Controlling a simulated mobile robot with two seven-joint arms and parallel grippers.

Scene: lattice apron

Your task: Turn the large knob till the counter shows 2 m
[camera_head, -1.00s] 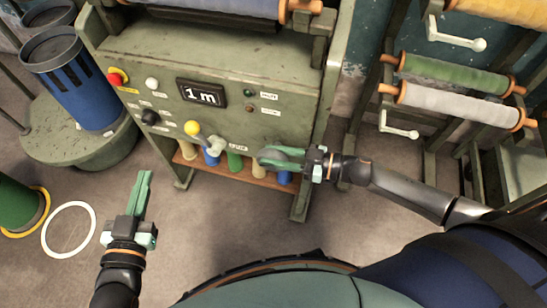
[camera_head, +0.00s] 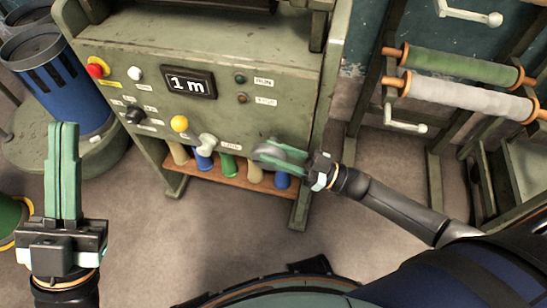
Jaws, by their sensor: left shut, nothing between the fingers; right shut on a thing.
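The green machine panel (camera_head: 115,58) carries a dark counter (camera_head: 188,83) that reads "1 m". My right gripper (camera_head: 262,152) is shut on a rounded grey knob (camera_head: 268,152) at the panel's lower right. The fingers cover part of this knob, so its turn angle cannot be told. My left gripper (camera_head: 64,128) is shut and empty, pointing up in front of the machine at the left, apart from the panel.
The panel also has a yellow-ball lever (camera_head: 180,123), a pale handle (camera_head: 207,141), a black knob (camera_head: 134,115) and a red button (camera_head: 96,69). Several coloured spools (camera_head: 228,166) stand on a shelf below. A blue bin (camera_head: 62,97) stands at left. A roll rack (camera_head: 465,97) is at right.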

